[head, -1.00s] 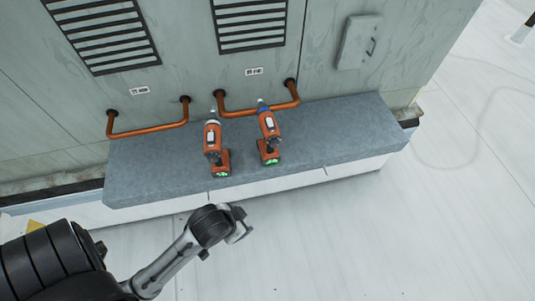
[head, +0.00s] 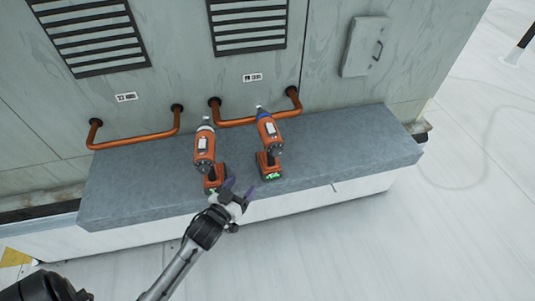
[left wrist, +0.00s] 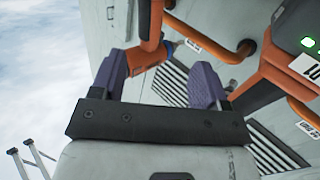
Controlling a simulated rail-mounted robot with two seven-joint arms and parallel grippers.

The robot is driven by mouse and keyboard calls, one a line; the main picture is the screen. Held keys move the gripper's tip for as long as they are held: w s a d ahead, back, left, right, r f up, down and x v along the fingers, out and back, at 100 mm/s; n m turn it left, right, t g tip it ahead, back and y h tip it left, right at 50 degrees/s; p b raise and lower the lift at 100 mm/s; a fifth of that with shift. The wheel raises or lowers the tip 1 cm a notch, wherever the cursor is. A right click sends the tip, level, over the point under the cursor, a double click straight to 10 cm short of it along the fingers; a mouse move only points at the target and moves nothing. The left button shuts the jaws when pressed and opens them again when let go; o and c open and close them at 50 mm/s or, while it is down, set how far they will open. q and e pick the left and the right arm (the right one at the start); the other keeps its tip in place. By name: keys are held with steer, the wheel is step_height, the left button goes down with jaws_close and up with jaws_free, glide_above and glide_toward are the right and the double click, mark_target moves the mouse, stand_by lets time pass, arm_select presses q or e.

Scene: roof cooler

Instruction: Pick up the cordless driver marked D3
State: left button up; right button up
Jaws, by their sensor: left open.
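The left driver (head: 204,148) has a pale collar, the right driver (head: 268,135) a blue one. Their markings are too small to read, so I cannot tell which is D3. My left gripper (head: 241,188) is open and empty at the ledge's front edge, near the left driver's base and partly in front of it. A closer orange driver body (left wrist: 285,70) with a partly cut-off label is at right.
The grey ledge (head: 340,150) is clear to the right of the drivers. Copper pipes (head: 140,138) bend out from the vented cabinet wall (head: 180,60) behind. A small grey box (head: 363,47) is on the wall. White floor lies in front.

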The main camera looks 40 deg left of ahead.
arm_select(q)
glide_toward(267, 155)
steer(key=shift+n+t, duration=0.3)
steer(key=shift+t, duration=0.1)
steer(key=w, duration=0.1)
steer(key=w+a, duration=0.1)
steer(key=w, duration=0.1)
steer(key=w+f, duration=0.1)
steer(key=shift+w+a+f, duration=0.1)
steer(key=shift+w+a, duration=0.2)
steer(key=shift+a, duration=0.05)
steer(key=shift+w+a+b, duration=0.2)
steer(key=shift+w+b, duration=0.1)
steer(key=shift+w, duration=2.3)
steer(key=shift+c, duration=0.3)
jaws_close()
steer(key=shift+r+h, duration=0.25)
steer(key=shift+h, duration=0.05)
